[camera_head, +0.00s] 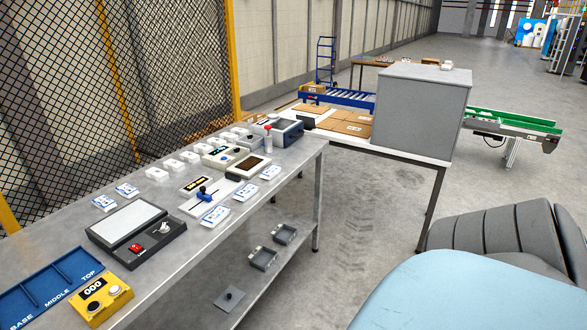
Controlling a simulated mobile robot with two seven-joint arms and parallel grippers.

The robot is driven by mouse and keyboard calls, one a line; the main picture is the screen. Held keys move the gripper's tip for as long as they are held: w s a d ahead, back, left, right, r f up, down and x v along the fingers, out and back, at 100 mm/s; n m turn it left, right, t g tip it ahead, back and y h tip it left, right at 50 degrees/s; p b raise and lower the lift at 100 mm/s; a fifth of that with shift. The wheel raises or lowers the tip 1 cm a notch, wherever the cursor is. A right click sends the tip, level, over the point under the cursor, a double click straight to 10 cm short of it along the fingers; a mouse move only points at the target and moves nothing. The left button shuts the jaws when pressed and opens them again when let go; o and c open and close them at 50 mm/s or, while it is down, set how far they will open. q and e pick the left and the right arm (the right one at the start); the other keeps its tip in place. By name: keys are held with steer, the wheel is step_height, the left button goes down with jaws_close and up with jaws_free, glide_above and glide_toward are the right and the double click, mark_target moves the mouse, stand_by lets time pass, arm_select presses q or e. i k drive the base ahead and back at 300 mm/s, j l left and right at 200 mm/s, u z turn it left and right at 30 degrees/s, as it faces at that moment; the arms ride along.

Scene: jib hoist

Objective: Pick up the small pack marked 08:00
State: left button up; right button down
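Several small flat white packs with blue print lie on the long grey workbench (62,222). Two flat packs lie toward its far-left side, a nearer pack (104,202) and a farther pack (127,189). Others lie along the right edge: a near pack (216,216), a middle pack (245,191) and a far pack (271,172). Their print is too small to read, so I cannot tell which is marked 08:00. Neither of my grippers shows in the head view.
A tray device (128,222), yellow counter box (92,300), blue labelled rack (45,285) and lever unit (207,196) stand on the bench. White blocks (172,165) line its back. A mesh fence (70,90) stands behind. A large pale-blue and grey form fills the lower right.

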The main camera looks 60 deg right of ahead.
mark_target(248, 191)
steer(key=z, duration=1.5)
steer(key=i+l+u, duration=0.2)
steer(key=i+l, duration=0.6)
